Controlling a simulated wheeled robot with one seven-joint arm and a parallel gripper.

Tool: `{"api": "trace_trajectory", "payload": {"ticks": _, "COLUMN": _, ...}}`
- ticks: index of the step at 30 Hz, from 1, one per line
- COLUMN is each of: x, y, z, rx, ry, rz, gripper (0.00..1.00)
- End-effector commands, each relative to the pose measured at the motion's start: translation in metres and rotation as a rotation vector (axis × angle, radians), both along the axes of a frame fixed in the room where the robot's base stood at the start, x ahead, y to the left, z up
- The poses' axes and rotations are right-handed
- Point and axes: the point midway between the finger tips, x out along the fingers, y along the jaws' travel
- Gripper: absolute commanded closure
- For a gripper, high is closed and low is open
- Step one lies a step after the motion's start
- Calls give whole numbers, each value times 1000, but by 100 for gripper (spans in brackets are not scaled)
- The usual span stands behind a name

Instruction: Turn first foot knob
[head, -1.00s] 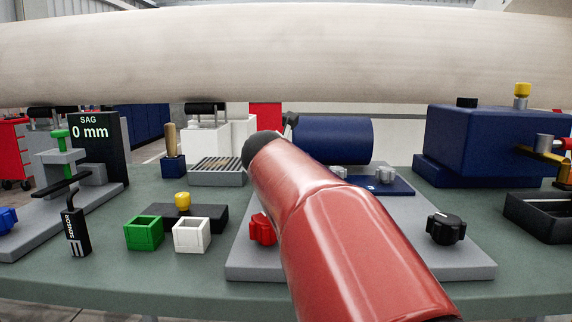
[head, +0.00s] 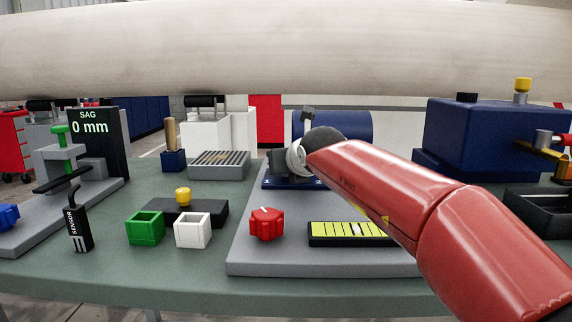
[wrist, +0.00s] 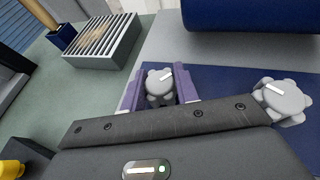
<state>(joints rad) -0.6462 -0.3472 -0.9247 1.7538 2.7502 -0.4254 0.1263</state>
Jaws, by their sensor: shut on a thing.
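A grey foot knob (wrist: 160,82) with a white pointer mark sits on the dark blue base plate (wrist: 218,68) in the wrist view. The purple fingers of my gripper (wrist: 158,95) stand on both sides of this knob and are shut on it. A second grey knob (wrist: 284,100) with a white mark is to the right, apart from the fingers. In the head view my gripper (head: 285,165) is over the left part of the blue plate (head: 285,183), and my wrist and red arm hide both knobs there.
A blue cylinder (head: 350,127) stands just behind the knobs. A yellow-green level (head: 335,234) and a red knob (head: 266,224) are on the grey plate in front. A slatted grey box (wrist: 95,45) lies to the left. A large pale roll (head: 280,50) hangs above the bench.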

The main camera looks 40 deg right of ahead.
Motion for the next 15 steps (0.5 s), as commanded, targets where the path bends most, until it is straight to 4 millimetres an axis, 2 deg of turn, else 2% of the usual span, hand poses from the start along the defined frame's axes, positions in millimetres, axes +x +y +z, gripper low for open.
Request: {"api": "trace_trajectory", "payload": {"ticks": 15, "x": 0, "y": 0, "z": -1, "rx": 4, "ry": -1, "rz": 198, "gripper": 93}}
